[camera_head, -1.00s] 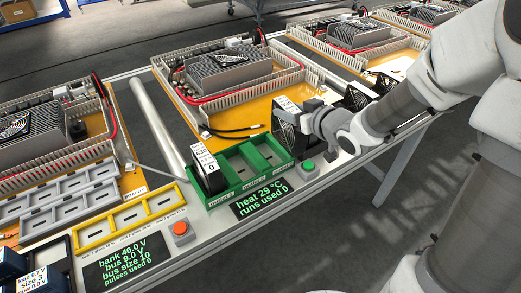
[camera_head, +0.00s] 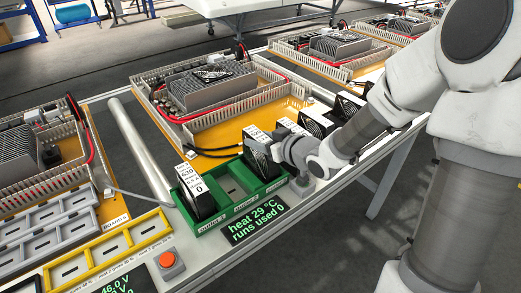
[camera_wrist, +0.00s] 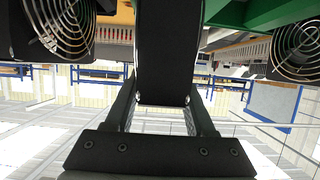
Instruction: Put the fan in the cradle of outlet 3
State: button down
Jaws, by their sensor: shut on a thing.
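The fan (camera_head: 256,158), dark with a white label on top, is upright in my gripper (camera_head: 279,152). It is at the right end of the green tray (camera_head: 238,213), at the outlet 3 cradle; whether its base is seated there I cannot tell. In the wrist view the fan's black side (camera_wrist: 168,55) stands between the two fingers of my gripper (camera_wrist: 165,103). The tray's green edge (camera_wrist: 262,12) shows above. Another labelled fan (camera_head: 198,198) sits in the outlet 1 cradle. The middle cradle (camera_head: 232,188) looks empty.
More fans (camera_head: 318,122) stand to the right, close to my arm; they also flank the held fan in the wrist view (camera_wrist: 297,45). An orange button (camera_head: 168,262) and a display (camera_head: 256,222) are in front. A ducted orange board (camera_head: 215,132) lies behind.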

jog(key=shift+f, duration=1)
jog(key=shift+f+b, duration=0.25)
jog(key=shift+b, duration=0.15)
jog(key=shift+c, duration=1.2)
grip_release()
jog(key=shift+r, duration=0.1)
jog(key=shift+r, duration=0.1)
